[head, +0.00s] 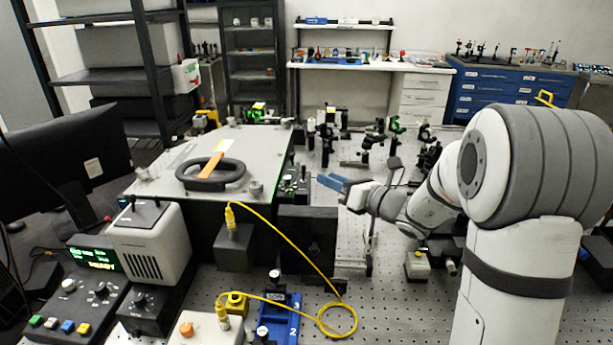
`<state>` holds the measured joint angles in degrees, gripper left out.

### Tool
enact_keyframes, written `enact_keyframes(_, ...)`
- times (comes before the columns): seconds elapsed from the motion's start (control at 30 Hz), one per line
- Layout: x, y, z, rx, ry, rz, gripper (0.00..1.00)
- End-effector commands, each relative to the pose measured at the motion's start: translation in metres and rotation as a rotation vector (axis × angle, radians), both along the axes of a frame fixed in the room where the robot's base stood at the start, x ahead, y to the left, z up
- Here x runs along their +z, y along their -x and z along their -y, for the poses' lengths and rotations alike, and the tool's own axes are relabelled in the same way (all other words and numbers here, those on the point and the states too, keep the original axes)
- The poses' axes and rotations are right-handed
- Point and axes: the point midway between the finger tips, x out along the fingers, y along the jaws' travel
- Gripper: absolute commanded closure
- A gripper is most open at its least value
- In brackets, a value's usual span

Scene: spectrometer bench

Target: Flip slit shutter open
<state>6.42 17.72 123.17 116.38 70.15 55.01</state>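My gripper (334,182) reaches in from the right, its blue fingers pointing left toward the right side of the grey spectrometer box (262,150). The fingers are small and seen from the side, so their opening does not show. No held thing is visible. A dark assembly with small knobs (296,184) sits at the box's right side, just left of the fingertips. I cannot make out a slit shutter or its position there. I cannot tell whether the fingers touch anything.
A black panel (308,240) stands below the gripper. A yellow cable (290,244) loops down to the perforated bench (385,315). Several optic mounts (372,138) stand behind the gripper. A control box (97,258) with a green display sits at the left.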

Motion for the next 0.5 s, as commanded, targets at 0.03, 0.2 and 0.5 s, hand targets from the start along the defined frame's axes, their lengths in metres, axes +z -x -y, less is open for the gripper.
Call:
enact_keyframes(0.03, 0.0, -0.003, -0.004, 0.002, 0.0, 0.0, 0.67)
enact_keyframes(0.2, 0.002, -0.018, -0.026, 0.007, 0.001, 0.0, 0.67)
enact_keyframes(0.5, 0.001, -0.043, -0.058, 0.008, 0.001, 0.001, 0.67)
